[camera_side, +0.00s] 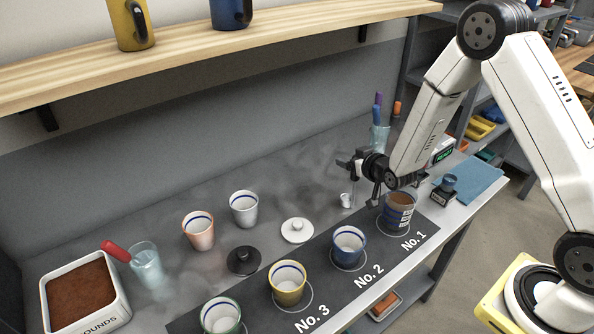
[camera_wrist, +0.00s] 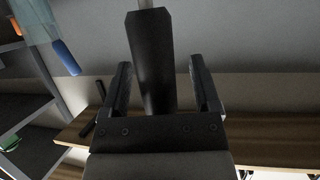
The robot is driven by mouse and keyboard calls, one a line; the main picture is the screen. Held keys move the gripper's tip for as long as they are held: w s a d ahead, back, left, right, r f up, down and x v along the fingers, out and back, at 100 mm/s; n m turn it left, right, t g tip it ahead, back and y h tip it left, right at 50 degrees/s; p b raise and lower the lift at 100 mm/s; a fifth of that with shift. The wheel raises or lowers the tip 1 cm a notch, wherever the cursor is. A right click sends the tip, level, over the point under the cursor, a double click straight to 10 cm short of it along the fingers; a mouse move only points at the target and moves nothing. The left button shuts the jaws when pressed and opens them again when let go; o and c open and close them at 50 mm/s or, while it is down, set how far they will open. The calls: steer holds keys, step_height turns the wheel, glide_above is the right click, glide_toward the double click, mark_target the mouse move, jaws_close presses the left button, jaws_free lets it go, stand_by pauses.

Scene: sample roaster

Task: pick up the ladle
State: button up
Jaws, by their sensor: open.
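The ladle (camera_side: 346,200) is at the back of the bench in the side view, with its small pale bowl low and a thin stem rising toward my gripper (camera_side: 354,167). In the wrist view the ladle's black handle (camera_wrist: 151,48) lies between my two fingers, with a bit of grey stem at the top edge. The fingers are open, one on each side of the handle, with gaps visible. The handle is mostly hidden by my gripper in the side view.
A blue-banded cup of brown contents (camera_side: 398,212) stands close by at No. 1. A glass with pens (camera_side: 380,138) stands behind. A wooden shelf (camera_side: 200,45) runs above.

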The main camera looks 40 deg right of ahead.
jaws_close()
steer(key=shift+r, duration=0.15)
stand_by(0.4)
step_height(320, 180, up, 10)
stand_by(0.8)
stand_by(0.4)
